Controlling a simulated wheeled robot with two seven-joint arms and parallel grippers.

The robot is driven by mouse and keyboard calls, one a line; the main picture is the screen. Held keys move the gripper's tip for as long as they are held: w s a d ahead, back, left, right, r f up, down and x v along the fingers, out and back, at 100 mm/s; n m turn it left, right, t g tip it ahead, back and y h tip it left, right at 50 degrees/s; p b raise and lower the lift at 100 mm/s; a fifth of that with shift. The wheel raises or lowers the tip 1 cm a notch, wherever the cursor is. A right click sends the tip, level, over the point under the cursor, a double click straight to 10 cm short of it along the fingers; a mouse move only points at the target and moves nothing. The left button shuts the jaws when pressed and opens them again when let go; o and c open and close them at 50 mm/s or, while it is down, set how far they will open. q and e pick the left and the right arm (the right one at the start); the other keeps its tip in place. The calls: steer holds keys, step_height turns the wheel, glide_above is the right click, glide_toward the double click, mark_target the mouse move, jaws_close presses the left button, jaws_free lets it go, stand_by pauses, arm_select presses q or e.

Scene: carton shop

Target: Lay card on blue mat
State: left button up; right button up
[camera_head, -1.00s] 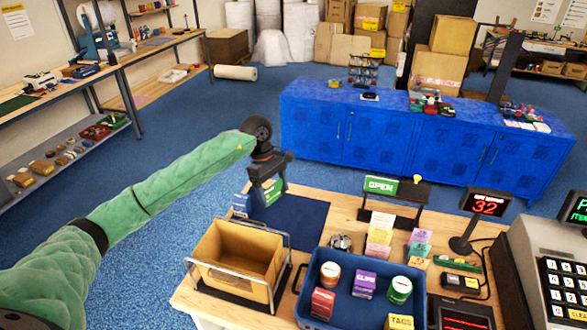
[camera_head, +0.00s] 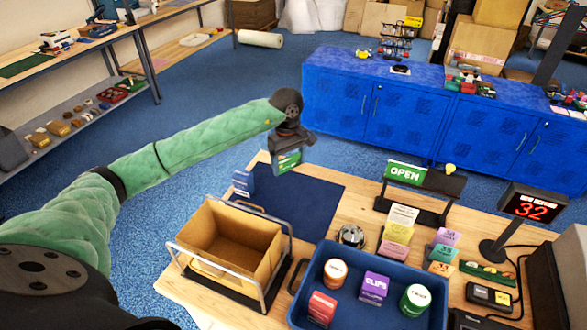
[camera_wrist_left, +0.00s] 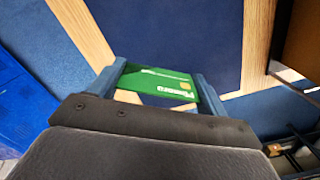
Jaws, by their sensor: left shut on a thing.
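My left gripper (camera_head: 288,158) is shut on a green card (camera_head: 287,162) and holds it above the far edge of the counter. The card also shows in the left wrist view (camera_wrist_left: 165,84), between the two blue fingers, with pale lettering and a small chip. The dark blue mat (camera_head: 305,208) lies flat on the wooden counter, in front of and below the gripper; in the left wrist view it fills the upper middle (camera_wrist_left: 185,35). The card is apart from the mat. My right gripper is not in view.
A small blue box (camera_head: 243,183) stands at the mat's left edge. A cardboard bin in a wire frame (camera_head: 230,245) stands in front of the mat. The OPEN sign (camera_head: 405,173), a bell (camera_head: 351,236) and a blue tray (camera_head: 325,253) of goods are to the right.

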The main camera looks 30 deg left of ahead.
arm_select(q)
steer(key=f, duration=0.1)
steer(key=w+f+b, duration=0.1)
steer(key=f, duration=0.1)
steer(key=shift+y, duration=0.3)
steer(key=shift+f, duration=2.75)
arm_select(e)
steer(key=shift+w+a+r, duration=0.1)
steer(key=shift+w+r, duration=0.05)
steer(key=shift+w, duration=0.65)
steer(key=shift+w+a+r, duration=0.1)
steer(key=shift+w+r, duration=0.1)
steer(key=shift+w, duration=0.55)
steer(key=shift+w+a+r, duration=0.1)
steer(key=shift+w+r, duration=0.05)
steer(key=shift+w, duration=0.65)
arm_select(q)
steer(key=o, duration=0.7)
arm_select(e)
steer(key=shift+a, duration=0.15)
arm_select(q)
steer(key=shift+r, duration=0.1)
